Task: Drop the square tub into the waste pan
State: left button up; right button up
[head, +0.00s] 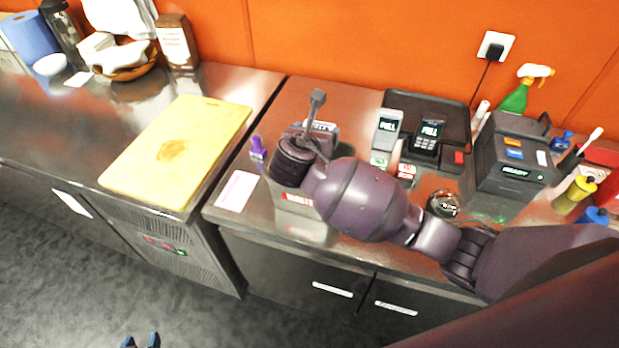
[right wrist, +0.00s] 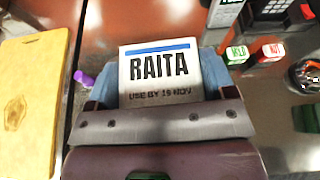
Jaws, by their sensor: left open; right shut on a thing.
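The square tub (right wrist: 160,75) is white with a blue stripe and reads RAITA in the right wrist view. My right gripper (right wrist: 158,88) is shut on it, with a bluish finger on each side. In the head view the tub (head: 322,127) is mostly hidden behind my right wrist, above the counter. A shiny steel pan-like thing with a red label (head: 299,198) is partly hidden below my right arm; I cannot read the label or tell surely that it is the waste pan. My left gripper (head: 140,341) is open and empty at the bottom edge, over the floor.
A yellow cutting board (head: 178,150) lies on the left counter. A purple bottle (head: 257,148) and a pink card (head: 236,191) are left of my right wrist. A card terminal (head: 428,134), a black printer (head: 512,155) and a green spray bottle (head: 516,98) stand to the right.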

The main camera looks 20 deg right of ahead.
jog(key=shift+f, duration=1.95)
jog(key=o, duration=1)
jog(key=v, duration=1)
jog(key=shift+s+a, duration=0.15)
jog(key=shift+s, duration=0.1)
